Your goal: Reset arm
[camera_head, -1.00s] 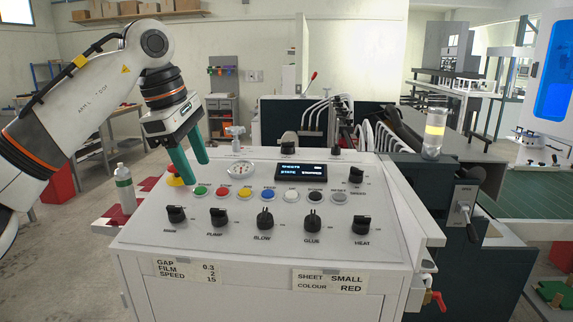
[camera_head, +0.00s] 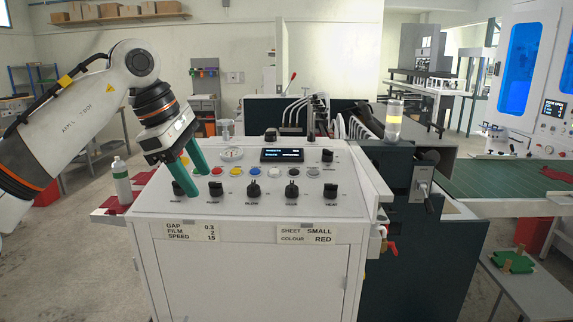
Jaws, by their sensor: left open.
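My left gripper (camera_head: 199,184) has two green fingers and reaches in from the left over the left part of the white control panel (camera_head: 225,206). It is open with nothing between the fingers. Its tips hang beside the leftmost black knob (camera_head: 178,188) and near the pump knob (camera_head: 215,189); I cannot tell whether they touch the panel. The fingers and wrist hide the left end of the button row. My right gripper is out of view.
A white bottle (camera_head: 121,180) stands on a red and white ledge (camera_head: 112,206) left of the panel. A green conveyor bed (camera_head: 490,180) lies right.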

